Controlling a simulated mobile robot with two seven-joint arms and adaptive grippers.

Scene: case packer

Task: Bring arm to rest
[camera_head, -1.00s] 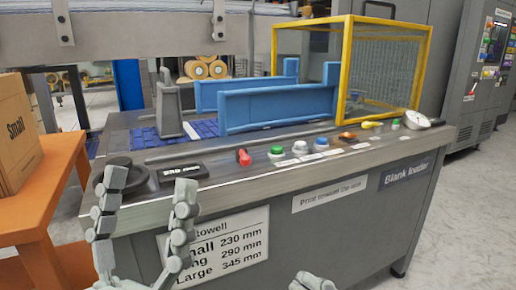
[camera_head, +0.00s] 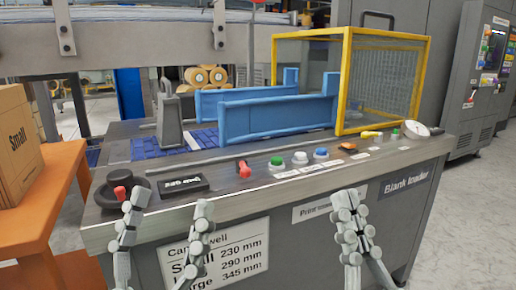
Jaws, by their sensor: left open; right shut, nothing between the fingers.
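My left gripper (camera_head: 169,200) is in front of the blank loader (camera_head: 440,200), low at the left. Its two fingers are spread apart with nothing between them. The fingertips show against the panel's front edge, below the black handwheel (camera_head: 112,190). My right gripper (camera_head: 349,205) is in front of the loader's front face, right of centre. Its two fingers are close together, pointing up, with nothing visible between them. Whether either gripper touches the loader cannot be told.
Blue guides (camera_head: 277,119) and a yellow-framed guard (camera_head: 346,80) stand behind. A cardboard box (camera_head: 15,150) sits on an orange table (camera_head: 62,165) at left. Floor is clear at right.

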